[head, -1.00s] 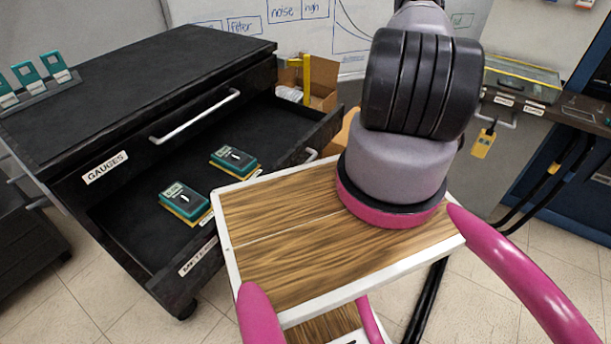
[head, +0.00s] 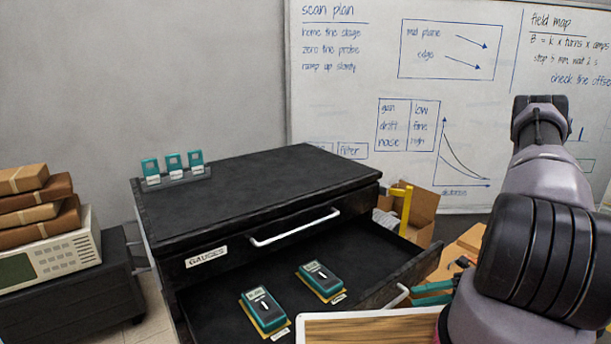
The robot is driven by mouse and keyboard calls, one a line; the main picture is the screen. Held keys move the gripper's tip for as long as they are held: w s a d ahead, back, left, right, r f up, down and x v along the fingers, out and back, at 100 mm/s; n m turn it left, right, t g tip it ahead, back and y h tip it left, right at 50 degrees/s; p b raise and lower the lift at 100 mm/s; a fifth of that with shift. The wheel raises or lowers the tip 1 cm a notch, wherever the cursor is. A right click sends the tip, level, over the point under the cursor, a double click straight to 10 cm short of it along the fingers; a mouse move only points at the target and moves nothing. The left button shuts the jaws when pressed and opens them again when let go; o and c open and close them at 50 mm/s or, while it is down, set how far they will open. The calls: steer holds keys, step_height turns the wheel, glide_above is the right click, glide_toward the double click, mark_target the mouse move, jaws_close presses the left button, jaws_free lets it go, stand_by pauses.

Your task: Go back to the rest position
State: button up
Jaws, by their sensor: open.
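My gripper (head: 416,295) shows at the lower right, partly hidden behind my arm. Its two teal fingers point left and stand apart, with nothing seen between them. It is close to the right side of the open drawer (head: 372,262) of the black cabinet (head: 250,190). Two teal meters lie in that drawer on yellow bases: the near meter (head: 264,310) and the far meter (head: 321,280). They are apart from my gripper.
Three small teal devices (head: 173,166) stand in a rack on the cabinet top, which is otherwise clear. An open cardboard box (head: 422,212) is behind the drawer. Brown packages (head: 38,208) sit on a white instrument (head: 50,257) at left. A whiteboard (head: 340,105) covers the back wall.

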steer(key=w+a+r+n+g+h, duration=0.1)
steer(key=w+r+n+h, duration=0.25)
steer(key=r+n, duration=0.7)
steer(key=w+a+r+n+g+h, duration=0.1)
steer(key=w+r+n+g+h, duration=0.15)
steer(key=r+n+h, duration=0.75)
steer(key=s+a+r+n+t, duration=0.1)
steer(key=s+r+n+t, duration=0.1)
steer(key=r, duration=0.6)
steer(key=s+a+r+n+t, duration=0.2)
steer(key=s+r+n+t, duration=0.1)
steer(key=r, duration=0.6)
steer(key=s+a+r+n+t, duration=0.1)
steer(key=r+n+t, duration=0.3)
steer(key=r, duration=0.5)
steer(key=shift+s+a+r+n+t, duration=0.2)
steer(key=shift+s+a+n+t, duration=0.15)
steer(key=shift+s+n, duration=0.7)
